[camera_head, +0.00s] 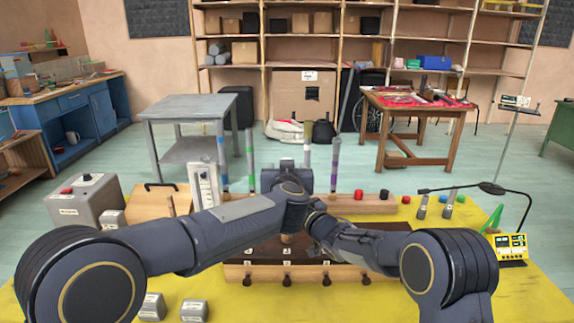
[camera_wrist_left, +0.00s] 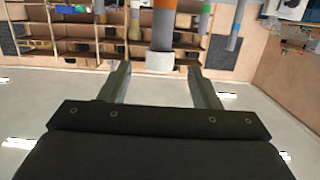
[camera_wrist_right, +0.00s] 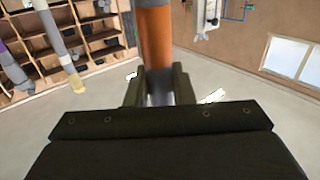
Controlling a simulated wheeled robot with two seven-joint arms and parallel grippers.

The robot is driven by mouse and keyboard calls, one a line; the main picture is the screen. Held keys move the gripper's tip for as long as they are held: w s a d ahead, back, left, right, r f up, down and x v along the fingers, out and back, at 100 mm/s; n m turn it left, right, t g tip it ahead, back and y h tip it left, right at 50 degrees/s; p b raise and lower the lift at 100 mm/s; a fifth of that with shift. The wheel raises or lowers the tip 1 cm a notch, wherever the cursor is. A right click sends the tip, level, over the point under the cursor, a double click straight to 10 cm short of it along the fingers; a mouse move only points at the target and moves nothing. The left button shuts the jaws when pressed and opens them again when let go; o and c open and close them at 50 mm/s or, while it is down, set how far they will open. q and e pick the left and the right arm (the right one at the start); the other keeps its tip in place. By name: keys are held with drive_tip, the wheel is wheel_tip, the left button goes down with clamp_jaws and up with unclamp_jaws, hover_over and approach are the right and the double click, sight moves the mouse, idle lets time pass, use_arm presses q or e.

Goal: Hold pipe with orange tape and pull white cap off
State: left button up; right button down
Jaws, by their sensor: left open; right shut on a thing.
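The pipe with orange tape (camera_wrist_left: 163,22) ends in a whitish cap (camera_wrist_left: 160,62) in the left wrist view. My left gripper (camera_wrist_left: 160,72) is open, with one finger on each side of the cap and a gap showing on both sides. In the right wrist view the orange-taped pipe (camera_wrist_right: 156,38) runs down between the fingers. My right gripper (camera_wrist_right: 159,82) is shut on a grey stretch of it beside the tape. The rest of the pipe there is hidden behind the gripper body. In the head view my arms hide this pipe and most of both grippers.
Other pipes stand beyond my arms: blue-banded (camera_head: 222,150), green-banded (camera_head: 250,150) and purple-banded (camera_head: 335,160). A white panel (camera_head: 205,185) and a grey button box (camera_head: 85,200) stand at left. A lamp (camera_head: 490,188) and yellow device (camera_head: 511,247) are at right on the yellow table (camera_head: 400,295).

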use_arm(q)
drive_tip(key=shift+w+f, duration=0.2)
drive_tip(key=shift+w, duration=1.1)
drive_tip(key=shift+w+f, duration=0.15)
drive_tip(key=shift+w, duration=1.15)
drive_tip(key=c, duration=1)
drive_tip(key=shift+r, duration=1.1)
drive_tip(key=shift+c, duration=0.2)
drive_tip(key=shift+r, duration=0.25)
drive_tip(key=shift+r, duration=1.45)
use_arm(e)
drive_tip(key=c, duration=1.2)
unclamp_jaws()
drive_tip(key=shift+o, duration=0.2)
drive_tip(key=shift+d, duration=0.1)
